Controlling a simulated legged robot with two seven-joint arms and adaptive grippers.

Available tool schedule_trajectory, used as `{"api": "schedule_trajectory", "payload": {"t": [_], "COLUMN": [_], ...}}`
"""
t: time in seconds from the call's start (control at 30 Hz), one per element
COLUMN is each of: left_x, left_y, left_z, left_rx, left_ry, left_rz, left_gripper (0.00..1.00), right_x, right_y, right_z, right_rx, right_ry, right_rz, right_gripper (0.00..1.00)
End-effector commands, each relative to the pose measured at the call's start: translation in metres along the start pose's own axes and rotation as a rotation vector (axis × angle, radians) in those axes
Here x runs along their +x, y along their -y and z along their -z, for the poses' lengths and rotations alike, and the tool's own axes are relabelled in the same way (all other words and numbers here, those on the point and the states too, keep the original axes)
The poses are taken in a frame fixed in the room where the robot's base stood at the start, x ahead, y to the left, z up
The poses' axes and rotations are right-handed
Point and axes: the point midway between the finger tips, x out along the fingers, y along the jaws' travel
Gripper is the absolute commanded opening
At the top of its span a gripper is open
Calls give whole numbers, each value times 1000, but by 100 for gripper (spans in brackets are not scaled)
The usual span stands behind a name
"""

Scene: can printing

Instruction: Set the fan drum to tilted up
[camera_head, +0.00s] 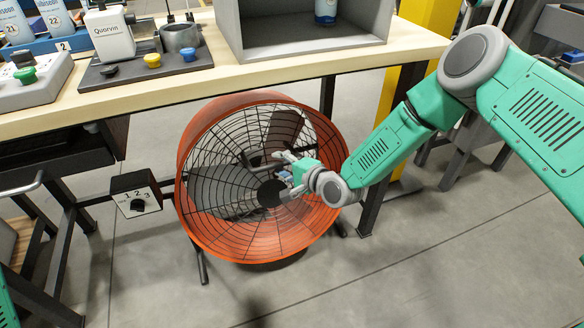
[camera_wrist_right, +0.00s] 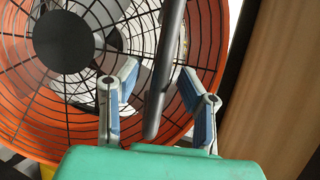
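The orange fan drum (camera_head: 188,205) stands on the floor under the table, its black wire grille and dark hub (camera_head: 270,193) facing me. Its exact tilt is hard to judge. My right gripper (camera_head: 287,168) is in front of the grille, right of the hub. In the right wrist view the gripper (camera_wrist_right: 160,92) has its two blue-padded fingers apart. A dark grey bar (camera_wrist_right: 168,50) runs between them; I cannot tell whether it touches either finger. The orange rim (camera_wrist_right: 212,45) lies behind the fingers. My left gripper is out of view.
The table edge (camera_head: 230,80) overhangs the fan's top. A dial box (camera_head: 136,194) marked with numbers sits left of the fan. A table leg (camera_head: 372,207) stands at its right. The floor in front (camera_head: 330,290) is clear.

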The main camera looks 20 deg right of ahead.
Motion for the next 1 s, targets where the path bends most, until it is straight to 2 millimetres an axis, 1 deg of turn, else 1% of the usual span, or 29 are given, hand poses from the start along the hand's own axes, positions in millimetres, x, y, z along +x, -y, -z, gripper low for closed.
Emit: {"api": "schedule_trajectory", "payload": {"t": [0.17, 0.3, 0.4, 0.5, 0.6, 0.7, 1.0], "left_x": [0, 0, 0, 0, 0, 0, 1], "left_y": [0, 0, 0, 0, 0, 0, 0], "left_z": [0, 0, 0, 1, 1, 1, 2], "left_rx": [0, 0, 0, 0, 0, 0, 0], "left_ry": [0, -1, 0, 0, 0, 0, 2], "left_rz": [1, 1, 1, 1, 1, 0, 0], "left_gripper": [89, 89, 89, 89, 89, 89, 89], "right_x": [-30, -62, -82, -98, -108, -114, -116], "right_y": [0, -1, -1, -1, -1, -2, -2], "right_z": [2, 4, 5, 6, 6, 5, 6], "right_rx": [5, 6, 6, 6, 5, 5, 4], "right_ry": [-2, -3, -4, -4, -4, -3, -3], "right_rz": [-1, 0, 2, 2, 3, 2, 2], "right_gripper": [34, 34, 34, 34, 34, 34, 34]}}
